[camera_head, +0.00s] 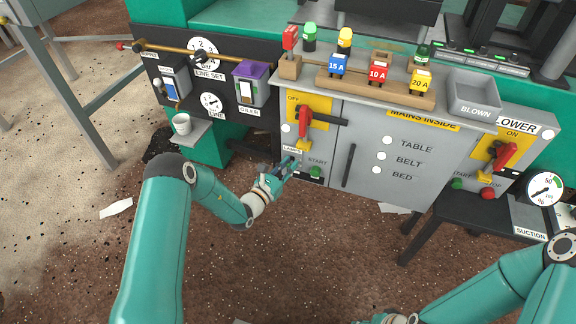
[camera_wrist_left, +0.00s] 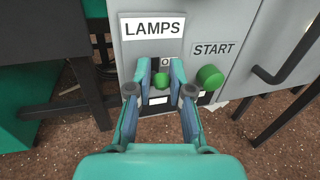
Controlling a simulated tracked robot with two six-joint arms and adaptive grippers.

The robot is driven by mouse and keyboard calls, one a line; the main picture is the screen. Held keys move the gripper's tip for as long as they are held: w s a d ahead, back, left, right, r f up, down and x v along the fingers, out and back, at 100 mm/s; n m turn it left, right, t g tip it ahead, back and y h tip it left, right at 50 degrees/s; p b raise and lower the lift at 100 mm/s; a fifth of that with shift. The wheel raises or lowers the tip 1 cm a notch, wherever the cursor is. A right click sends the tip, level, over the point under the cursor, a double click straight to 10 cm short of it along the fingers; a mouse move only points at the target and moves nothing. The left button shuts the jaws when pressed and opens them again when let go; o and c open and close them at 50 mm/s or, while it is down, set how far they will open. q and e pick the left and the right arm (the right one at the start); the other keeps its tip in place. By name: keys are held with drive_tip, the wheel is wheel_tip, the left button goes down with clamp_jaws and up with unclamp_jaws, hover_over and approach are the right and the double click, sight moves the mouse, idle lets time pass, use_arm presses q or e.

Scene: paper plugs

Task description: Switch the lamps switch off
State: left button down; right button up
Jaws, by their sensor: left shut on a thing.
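My left gripper (camera_wrist_left: 160,84) is shut on the knob, one finger on each side. In the head view my left gripper (camera_head: 288,164) reaches the panel just under the LAMPS label (camera_head: 292,150), and its fingers hide the switch there. My right arm comes in at the lower right; its gripper end is cut off by the bottom edge.
A green START button (camera_wrist_left: 209,77) sits right of the fingers. Above the switch is a red-handled lever (camera_head: 304,121) on an OFF plate. A dark door handle (camera_head: 348,165) stands out further right. A white cup (camera_head: 182,124) stands on a shelf at left.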

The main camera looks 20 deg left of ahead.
use_arm(q)
drive_tip(key=shift+f, duration=0.1)
drive_tip(key=shift+f+b, duration=0.2)
drive_tip(key=shift+b, duration=0.4)
drive_tip(key=shift+f+m+t+h+b, duration=0.45)
drive_tip(key=shift+m+t+h+b, duration=0.55)
drive_tip(key=shift+b, duration=1.4)
drive_tip(key=shift+f+m+t+h+b, duration=0.6)
drive_tip(key=shift+t+h+b, duration=0.7)
drive_tip(key=shift+b, duration=1.1)
drive_tip(key=shift+f+m+t+h+b, duration=0.3)
drive_tip(key=shift+m+t+h+b, duration=0.9)
drive_tip(key=shift+b, duration=1.2)
drive_tip(key=shift+t+y, duration=0.3)
drive_tip(key=c, duration=1.1)
unclamp_jaws()
drive_tip(key=shift+r, duration=0.1)
drive_tip(key=shift+o, duration=0.2)
drive_tip(key=shift+r+n, duration=0.15)
drive_tip(key=shift+n, duration=0.15)
